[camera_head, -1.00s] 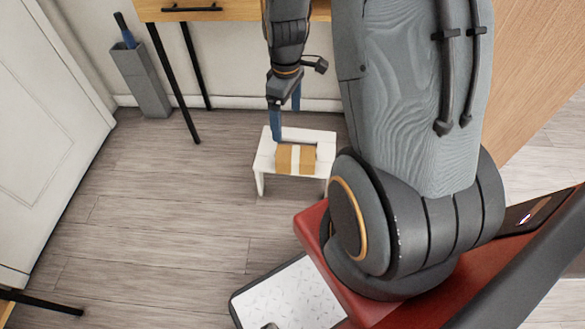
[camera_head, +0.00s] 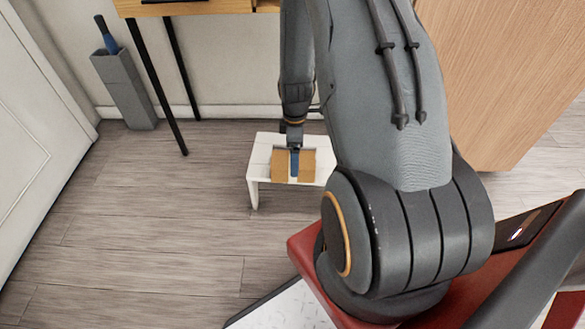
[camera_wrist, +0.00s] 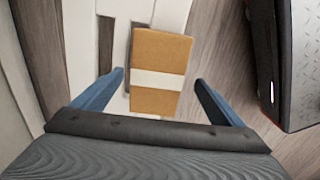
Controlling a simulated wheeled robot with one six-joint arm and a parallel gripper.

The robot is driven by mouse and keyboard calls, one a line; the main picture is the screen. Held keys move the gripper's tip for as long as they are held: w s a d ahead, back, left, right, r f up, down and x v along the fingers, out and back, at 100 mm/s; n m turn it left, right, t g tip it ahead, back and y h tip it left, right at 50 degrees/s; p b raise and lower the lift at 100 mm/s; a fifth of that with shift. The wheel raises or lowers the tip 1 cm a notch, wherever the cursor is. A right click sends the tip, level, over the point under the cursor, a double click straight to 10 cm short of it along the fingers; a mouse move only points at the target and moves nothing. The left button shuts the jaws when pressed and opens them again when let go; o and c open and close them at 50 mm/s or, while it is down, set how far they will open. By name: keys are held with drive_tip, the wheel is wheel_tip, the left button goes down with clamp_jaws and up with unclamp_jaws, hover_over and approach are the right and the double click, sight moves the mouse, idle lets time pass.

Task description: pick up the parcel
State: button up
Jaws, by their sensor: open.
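The parcel (camera_head: 308,165) is a small brown box with a white band, on a low white stool (camera_head: 261,156). In the wrist view the parcel (camera_wrist: 160,52) lies ahead of and between the two blue fingers of my gripper (camera_wrist: 160,88), which are apart with nothing between their tips but the near end of the box. In the head view my gripper (camera_head: 294,162) is over the parcel, and its finger hides part of the box and its band. I cannot tell the exact height of the fingertips above the stool.
A wooden desk (camera_head: 190,8) with thin black legs stands behind the stool. A grey bin (camera_head: 125,88) with a blue-handled thing in it is at the wall. A wooden panel (camera_head: 510,80) is at right. The floor (camera_head: 150,235) left of the stool is clear.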

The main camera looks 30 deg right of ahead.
drive_tip(key=f, duration=0.1)
drive_tip(key=f+b, duration=0.1)
drive_tip(key=f, duration=0.2)
drive_tip(key=shift+w+a+f+b, duration=0.15)
drive_tip(key=shift+w+f+b, duration=0.05)
drive_tip(key=shift+w+b, duration=0.2)
drive_tip(key=shift+r, duration=0.1)
drive_tip(key=c, duration=1.3)
